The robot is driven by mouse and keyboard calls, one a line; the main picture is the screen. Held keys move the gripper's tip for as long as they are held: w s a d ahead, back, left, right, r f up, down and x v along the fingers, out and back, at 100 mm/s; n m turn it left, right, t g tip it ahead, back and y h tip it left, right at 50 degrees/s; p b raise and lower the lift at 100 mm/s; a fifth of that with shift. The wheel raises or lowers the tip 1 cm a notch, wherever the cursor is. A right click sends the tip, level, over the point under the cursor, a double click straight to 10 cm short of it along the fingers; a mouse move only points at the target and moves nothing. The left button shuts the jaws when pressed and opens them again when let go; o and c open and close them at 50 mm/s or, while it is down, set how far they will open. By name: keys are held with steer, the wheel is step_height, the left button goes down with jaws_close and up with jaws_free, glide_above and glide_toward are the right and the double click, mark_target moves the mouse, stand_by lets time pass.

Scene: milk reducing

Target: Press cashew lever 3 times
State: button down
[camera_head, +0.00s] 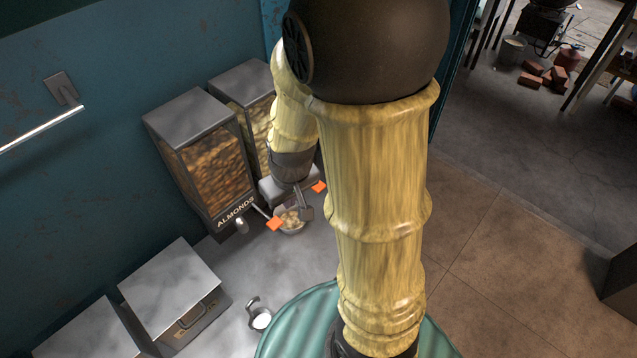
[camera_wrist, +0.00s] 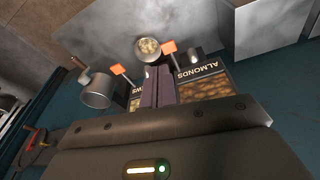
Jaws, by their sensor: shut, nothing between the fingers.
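The cashew dispenser (camera_head: 243,88) stands behind the almond dispenser, its front mostly hidden by my arm. In the wrist view its label (camera_wrist: 138,91) shows only its last letters, "WS". Its orange lever tab (camera_head: 319,187) sticks out right of my gripper; it also shows in the wrist view (camera_wrist: 118,69), left of the fingers. My gripper (camera_head: 305,213) is shut and empty, pointing down between the two orange tabs. In the wrist view the fingers (camera_wrist: 159,72) are together, apart from the cashew tab. A small bowl (camera_head: 291,228) holding pale nuts sits below the gripper.
The almond dispenser (camera_head: 208,160) and its orange lever tab (camera_head: 275,224) are close on the left. A metal cup (camera_wrist: 97,91) is left in the wrist view. A small white-filled cup (camera_head: 261,320) and a metal box (camera_head: 170,285) stand nearer on the counter.

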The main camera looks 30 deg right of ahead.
steer(key=w+d+f+n+h+p, duration=0.1)
steer(key=w+d+f+n+p, duration=0.15)
steer(key=w+f, duration=0.2)
steer(key=n+t+h+p, duration=0.2)
steer(key=n+h+p, duration=0.2)
steer(key=n+h, duration=0.45)
glide_above(316, 188)
step_height(316, 188, down, 3)
steer(key=n+y, duration=0.1)
steer(key=n, duration=0.1)
steer(key=shift+f, duration=0.2)
steer(key=shift+f, duration=0.1)
step_height(316, 188, down, 6)
steer(key=b, duration=0.7)
steer(key=shift+f, duration=0.2)
steer(key=shift+f+b, duration=0.5)
steer(key=shift+f, duration=0.6)
steer(key=shift+f, duration=0.4)
